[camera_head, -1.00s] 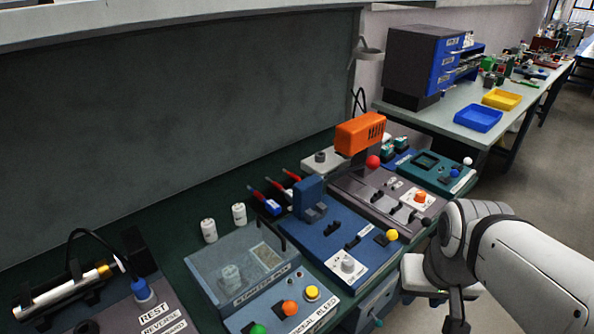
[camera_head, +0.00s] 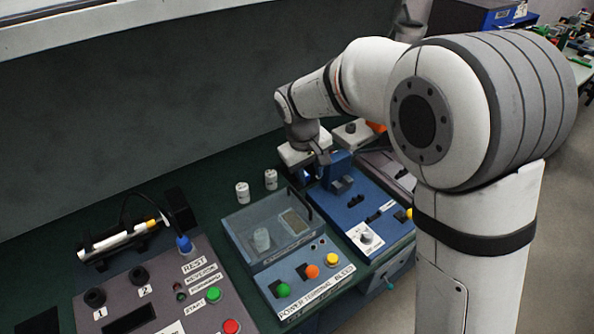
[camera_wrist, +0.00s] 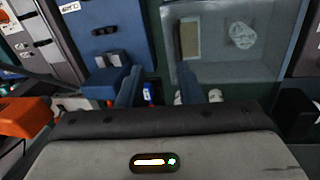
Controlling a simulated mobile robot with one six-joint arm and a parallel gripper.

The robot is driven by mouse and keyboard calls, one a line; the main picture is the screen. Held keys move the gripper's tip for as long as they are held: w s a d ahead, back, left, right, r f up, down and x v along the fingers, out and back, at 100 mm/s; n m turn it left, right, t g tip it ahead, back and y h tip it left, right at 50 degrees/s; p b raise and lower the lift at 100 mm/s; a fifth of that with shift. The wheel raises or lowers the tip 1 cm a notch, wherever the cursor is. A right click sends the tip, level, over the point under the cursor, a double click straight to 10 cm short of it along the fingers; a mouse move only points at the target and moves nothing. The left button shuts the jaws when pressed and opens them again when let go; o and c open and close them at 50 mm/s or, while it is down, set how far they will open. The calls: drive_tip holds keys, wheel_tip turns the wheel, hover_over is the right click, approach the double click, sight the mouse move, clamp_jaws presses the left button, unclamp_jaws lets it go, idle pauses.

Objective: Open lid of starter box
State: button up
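The starter box (camera_head: 262,262) is a grey-blue box with a clear lid (camera_head: 262,222), standing on the bench. The lid looks closed; a white cylinder and a tan panel show through it. A dark handle (camera_head: 300,203) sits at the lid's right side. In the wrist view the clear lid (camera_wrist: 215,65) is at the upper right, with the handle (camera_wrist: 189,40) near its left edge. My gripper (camera_head: 322,160) is above the bench, behind and to the right of the box, apart from it. In the wrist view its blue fingers (camera_wrist: 160,80) are spread with nothing held between them.
Two white cylinders (camera_head: 242,193) stand behind the box. A blue device (camera_head: 350,215) with a raised block is close to its right. The control panel with colored buttons (camera_head: 310,277) is in front. A grey console (camera_head: 150,290) is at left. An orange part (camera_wrist: 25,118) shows in the wrist view.

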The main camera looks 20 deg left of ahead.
sight(300, 196)
drive_tip(key=shift+n, duration=0.5)
drive_tip(key=a+f, duration=0.1)
drive_tip(key=f, duration=0.2)
drive_tip(key=a+f+p, duration=0.1)
drive_tip(key=f, duration=0.1)
drive_tip(key=w+a+f, duration=0.1)
drive_tip(key=f, duration=0.2)
drive_tip(key=shift+f+p, duration=0.35)
drive_tip(key=shift+p, duration=0.05)
drive_tip(key=shift+c, duration=0.4)
clamp_jaws()
